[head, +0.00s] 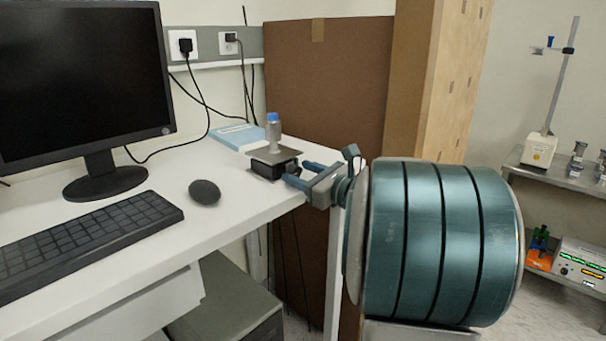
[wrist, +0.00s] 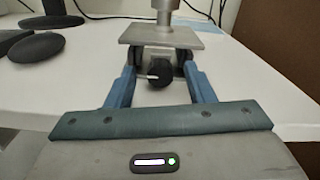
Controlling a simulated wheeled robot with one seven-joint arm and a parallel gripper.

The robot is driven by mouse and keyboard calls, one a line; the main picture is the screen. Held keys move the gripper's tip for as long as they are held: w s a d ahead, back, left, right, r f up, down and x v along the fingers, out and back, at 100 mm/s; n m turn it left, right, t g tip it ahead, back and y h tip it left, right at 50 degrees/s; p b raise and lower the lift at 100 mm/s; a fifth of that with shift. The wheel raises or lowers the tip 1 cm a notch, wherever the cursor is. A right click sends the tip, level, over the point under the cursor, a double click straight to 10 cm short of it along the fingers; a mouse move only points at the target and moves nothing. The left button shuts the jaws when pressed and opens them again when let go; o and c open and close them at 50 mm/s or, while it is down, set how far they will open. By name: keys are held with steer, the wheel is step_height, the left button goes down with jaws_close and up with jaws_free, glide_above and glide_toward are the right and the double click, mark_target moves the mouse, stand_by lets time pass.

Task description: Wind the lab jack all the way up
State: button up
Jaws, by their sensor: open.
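The lab jack (head: 272,166) stands near the right end of the white desk, low, with a flat metal top plate. A bottle with a blue cap (head: 273,132) stands on the plate. In the wrist view the jack's plate (wrist: 161,37) is at the top, and its dark round knob (wrist: 160,75) faces me with a thin light pin pointing left. My gripper (head: 296,174) is at the jack's front right side. In the wrist view the blue fingers of my gripper (wrist: 160,82) are apart, one on each side of the knob. I see gaps between fingers and knob.
A monitor (head: 85,80), a keyboard (head: 80,240) and a mouse (head: 204,192) occupy the desk's left part. A blue book (head: 238,136) lies behind the jack. A brown panel (head: 325,90) stands behind the desk's right end. A shelf with lab equipment (head: 560,178) is at far right.

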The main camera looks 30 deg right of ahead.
steer(key=c, duration=1)
steer(key=shift+f+m+b, duration=0.2)
steer(key=shift+m+b, duration=0.7)
steer(key=shift+r+m+b, duration=0.1)
steer(key=shift+m+b, duration=0.45)
steer(key=shift+m, duration=0.85)
steer(key=o, duration=1)
steer(key=v, duration=1.4)
steer(key=shift+p, duration=0.35)
steer(key=shift+w, duration=0.1)
